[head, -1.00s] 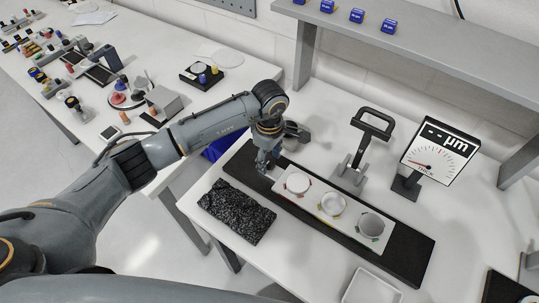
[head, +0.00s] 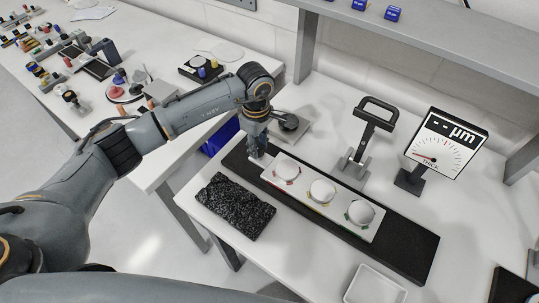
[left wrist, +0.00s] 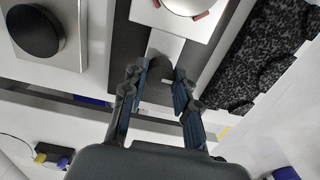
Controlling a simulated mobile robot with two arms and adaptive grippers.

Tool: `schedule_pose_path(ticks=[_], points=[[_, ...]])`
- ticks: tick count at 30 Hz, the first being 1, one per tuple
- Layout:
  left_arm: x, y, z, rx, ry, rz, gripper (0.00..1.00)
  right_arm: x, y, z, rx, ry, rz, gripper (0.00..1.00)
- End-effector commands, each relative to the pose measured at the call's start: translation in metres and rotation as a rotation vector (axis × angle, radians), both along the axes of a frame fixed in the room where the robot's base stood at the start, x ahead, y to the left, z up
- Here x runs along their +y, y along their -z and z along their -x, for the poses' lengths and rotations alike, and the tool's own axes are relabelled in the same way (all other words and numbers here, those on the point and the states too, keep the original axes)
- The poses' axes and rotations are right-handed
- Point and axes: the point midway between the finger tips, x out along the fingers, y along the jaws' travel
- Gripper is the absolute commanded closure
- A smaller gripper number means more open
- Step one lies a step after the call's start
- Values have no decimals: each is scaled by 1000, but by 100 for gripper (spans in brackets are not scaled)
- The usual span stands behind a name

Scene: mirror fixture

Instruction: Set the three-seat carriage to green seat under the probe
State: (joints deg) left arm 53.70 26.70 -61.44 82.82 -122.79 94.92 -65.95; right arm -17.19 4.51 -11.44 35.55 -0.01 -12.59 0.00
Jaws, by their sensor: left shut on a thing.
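The white three-seat carriage (head: 303,194) lies on a long black track (head: 408,257), with a round pale disc at each seat. The left-end seat (head: 286,167) has red marks; it also shows in the left wrist view (left wrist: 188,3). The middle seat (head: 322,190) and right-end seat (head: 360,213) have small coloured marks, too small to read surely. A stand with a black handle (head: 377,113) is behind the track near the middle seat; no probe tip is clear. My left gripper (head: 257,153) is shut on the carriage's left-end tab (left wrist: 160,88). My right gripper is out of view.
A dial display (head: 446,146) reading "-- µm" stands behind the track. A speckled black block (head: 235,206) lies in front of it, and a white tray (head: 374,287) sits front right. A dark round knob on a plate (head: 290,122) stands near my left gripper.

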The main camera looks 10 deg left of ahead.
Motion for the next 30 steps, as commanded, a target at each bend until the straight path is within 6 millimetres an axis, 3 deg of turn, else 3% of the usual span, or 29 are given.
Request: schedule_pose_path(ticks=[1,3,9,22,23,24,26,30], points=[[17,6,-9,-13,-10,-10,100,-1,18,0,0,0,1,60],[31,6,-15,-12,-10,-9,100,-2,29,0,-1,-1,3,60],[61,3,-27,-9,-8,-5,100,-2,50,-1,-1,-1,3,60],[71,-2,-30,-8,-6,-6,100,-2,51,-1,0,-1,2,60],[71,-2,-30,-8,-6,-6,67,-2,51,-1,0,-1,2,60],[71,-2,-30,-8,-6,-6,59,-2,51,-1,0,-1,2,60],[71,-2,-30,-8,-6,-6,48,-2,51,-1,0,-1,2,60],[70,-2,-29,-6,-4,-4,48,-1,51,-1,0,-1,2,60]])
